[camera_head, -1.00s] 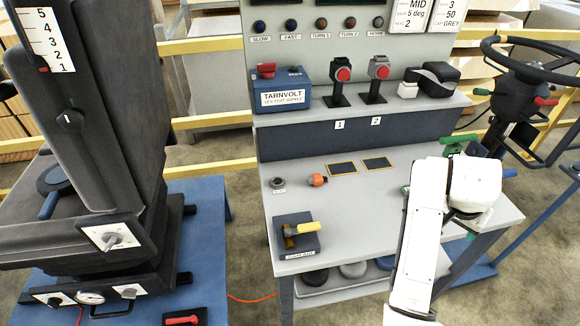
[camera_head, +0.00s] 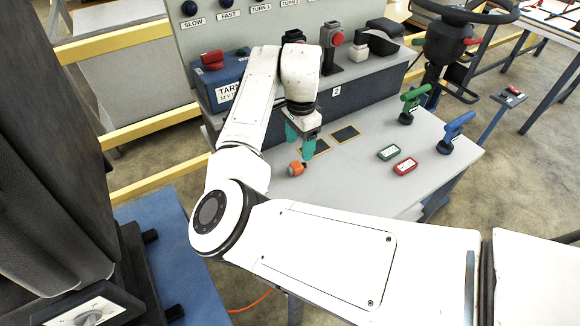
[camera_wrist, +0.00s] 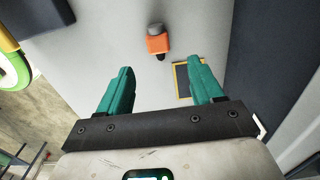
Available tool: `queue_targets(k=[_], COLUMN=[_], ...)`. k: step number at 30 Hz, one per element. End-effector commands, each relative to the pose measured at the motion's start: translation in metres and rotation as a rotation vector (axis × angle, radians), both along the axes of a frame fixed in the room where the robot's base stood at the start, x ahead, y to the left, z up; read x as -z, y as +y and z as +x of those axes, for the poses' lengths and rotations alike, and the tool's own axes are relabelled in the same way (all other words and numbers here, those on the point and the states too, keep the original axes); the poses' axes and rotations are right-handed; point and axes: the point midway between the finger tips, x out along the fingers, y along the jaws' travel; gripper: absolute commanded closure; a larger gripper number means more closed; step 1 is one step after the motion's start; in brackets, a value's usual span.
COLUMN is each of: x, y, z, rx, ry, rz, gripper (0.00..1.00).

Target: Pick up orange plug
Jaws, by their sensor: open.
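The orange plug (camera_head: 296,168) lies on the grey tabletop, with an orange body and a grey end. The plug is clear of both fingers.
Yellow-edged dark pads (camera_head: 345,134) lie right of the gripper. The blue TARNVOLT box (camera_head: 217,85) and a red-buttoned post (camera_head: 332,45) stand behind. Green (camera_head: 388,153) and red (camera_head: 405,166) small boxes lie to the right. Bare tabletop (camera_head: 350,180) lies between.

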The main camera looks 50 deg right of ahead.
Motion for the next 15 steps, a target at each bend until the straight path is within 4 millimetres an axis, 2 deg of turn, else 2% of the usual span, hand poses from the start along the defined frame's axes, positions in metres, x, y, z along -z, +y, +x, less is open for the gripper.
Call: queue_targets(k=[3, 11, 15], x=[0.016, 0.036, 0.057], y=[0.0, 0.001, 0.002], z=[0.0, -0.001, -0.001], rx=[-0.001, -0.001, -0.002], ry=[0.002, 0.002, 0.002], rz=[0.0, 0.001, 0.001], gripper=[0.34, 0.34, 0.34])
